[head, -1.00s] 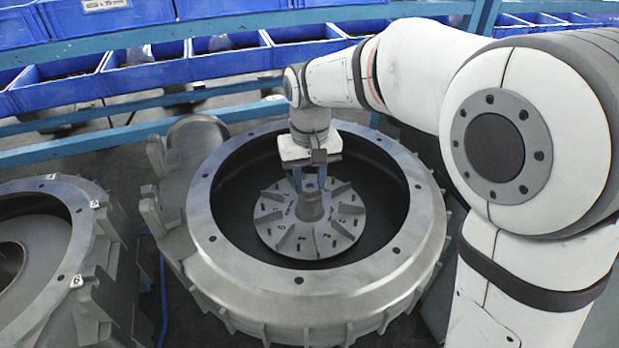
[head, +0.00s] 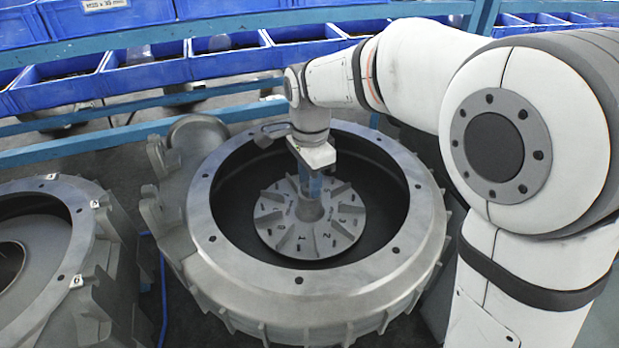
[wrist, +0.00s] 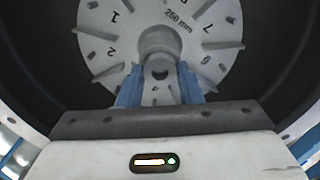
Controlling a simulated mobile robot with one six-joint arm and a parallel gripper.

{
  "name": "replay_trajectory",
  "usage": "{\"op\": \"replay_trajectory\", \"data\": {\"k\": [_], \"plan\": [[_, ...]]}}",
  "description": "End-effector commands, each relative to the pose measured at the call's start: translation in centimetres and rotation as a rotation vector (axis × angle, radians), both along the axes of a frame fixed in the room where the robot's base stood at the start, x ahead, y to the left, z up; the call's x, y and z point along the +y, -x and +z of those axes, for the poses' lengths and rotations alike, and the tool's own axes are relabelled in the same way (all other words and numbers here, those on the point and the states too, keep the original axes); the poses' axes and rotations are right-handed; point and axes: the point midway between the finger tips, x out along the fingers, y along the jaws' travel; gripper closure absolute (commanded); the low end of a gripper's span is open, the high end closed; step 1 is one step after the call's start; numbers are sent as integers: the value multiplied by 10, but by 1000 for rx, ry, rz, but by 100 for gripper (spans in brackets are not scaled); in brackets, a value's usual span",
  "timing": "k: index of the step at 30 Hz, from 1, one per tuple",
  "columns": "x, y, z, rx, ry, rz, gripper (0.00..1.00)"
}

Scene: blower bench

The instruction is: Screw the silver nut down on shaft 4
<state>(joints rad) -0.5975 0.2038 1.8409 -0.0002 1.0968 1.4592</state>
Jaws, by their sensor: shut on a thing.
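My gripper (head: 313,186) points down inside the large grey housing, over the centre of a numbered grey impeller (head: 283,231). In the wrist view its blue fingers (wrist: 160,88) are shut on the silver nut (wrist: 159,71), a small ring with a dark hole, at the hub. The impeller (wrist: 210,40) shows there with numbered sectors and "250 mm" on its face. The shaft under the nut is mostly hidden, and I cannot read a shaft number. I cannot tell how far down the nut sits.
The housing's round rim (head: 205,250) surrounds the gripper, with dark free space between impeller and wall. A second housing (head: 70,215) stands at the left. Blue bins (head: 145,75) on a blue rack (head: 130,136) line the back.

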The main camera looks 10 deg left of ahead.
Motion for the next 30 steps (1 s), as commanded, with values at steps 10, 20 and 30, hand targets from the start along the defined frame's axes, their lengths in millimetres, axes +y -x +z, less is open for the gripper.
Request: {"op": "replay_trajectory", "data": {"k": [10,20,30], "plan": [[0,0,0,0,0,-459,93],[0,0,0,0,0,-796,93],[0,0,0,0,0,-809,61]]}}
